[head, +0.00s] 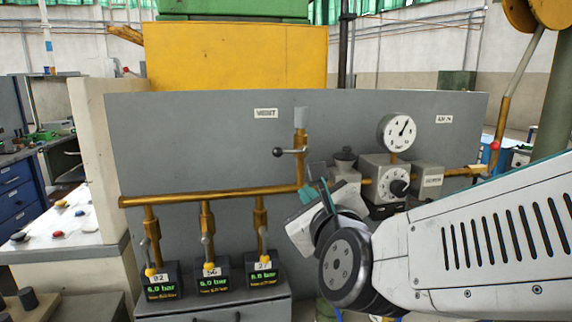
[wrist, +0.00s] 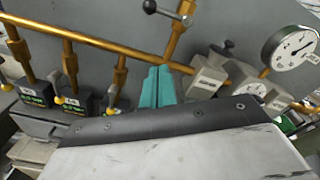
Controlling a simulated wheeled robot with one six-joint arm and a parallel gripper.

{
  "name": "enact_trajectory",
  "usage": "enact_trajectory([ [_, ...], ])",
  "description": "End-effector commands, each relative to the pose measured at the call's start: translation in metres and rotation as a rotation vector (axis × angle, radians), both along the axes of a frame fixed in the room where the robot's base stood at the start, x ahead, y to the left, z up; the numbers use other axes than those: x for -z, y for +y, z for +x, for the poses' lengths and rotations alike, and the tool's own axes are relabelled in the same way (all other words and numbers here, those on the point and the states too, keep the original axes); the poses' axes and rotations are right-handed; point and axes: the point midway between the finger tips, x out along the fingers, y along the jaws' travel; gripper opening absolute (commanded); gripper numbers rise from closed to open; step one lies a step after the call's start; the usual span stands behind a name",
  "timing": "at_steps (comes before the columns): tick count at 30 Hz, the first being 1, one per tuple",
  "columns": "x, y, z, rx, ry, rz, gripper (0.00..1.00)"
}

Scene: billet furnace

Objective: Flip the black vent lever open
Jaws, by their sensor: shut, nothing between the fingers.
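The black vent lever (head: 280,152) has a ball knob and a thin handle that points left from the upright brass pipe, roughly level. A label above it looks like "VENT" but is blurred. The lever also shows at the top of the wrist view (wrist: 151,7). My gripper (head: 322,188) is below and to the right of the lever in the head view, apart from it. In the wrist view its teal fingers (wrist: 157,76) are together and empty, below the lever in the picture. My wrist hides part of the panel behind.
A horizontal brass pipe (head: 215,195) joins three branches with yellow-tipped levers above digital displays (head: 212,284). Right of my gripper are a round dial gauge (head: 397,132) and a grey regulator box (head: 380,172). The grey panel (head: 200,130) is clear left of the lever.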

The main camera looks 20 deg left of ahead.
Motion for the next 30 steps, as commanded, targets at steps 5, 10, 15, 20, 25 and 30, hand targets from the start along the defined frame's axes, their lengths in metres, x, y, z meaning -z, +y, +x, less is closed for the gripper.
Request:
enact_trajectory([
  [5,-0.002,0.004,-0.002,0.008,0.004,0.046,0.00],
  [10,-0.002,0.004,-0.001,0.008,0.003,0.045,0.00],
  [15,-0.001,0.007,0.004,0.008,0.003,0.042,0.00],
  [20,-0.001,0.019,0.025,0.009,0.003,0.041,0.00],
  [25,0.001,0.038,0.057,0.009,0.003,0.040,0.00],
  [30,0.001,0.056,0.087,0.008,0.004,0.041,0.00],
])
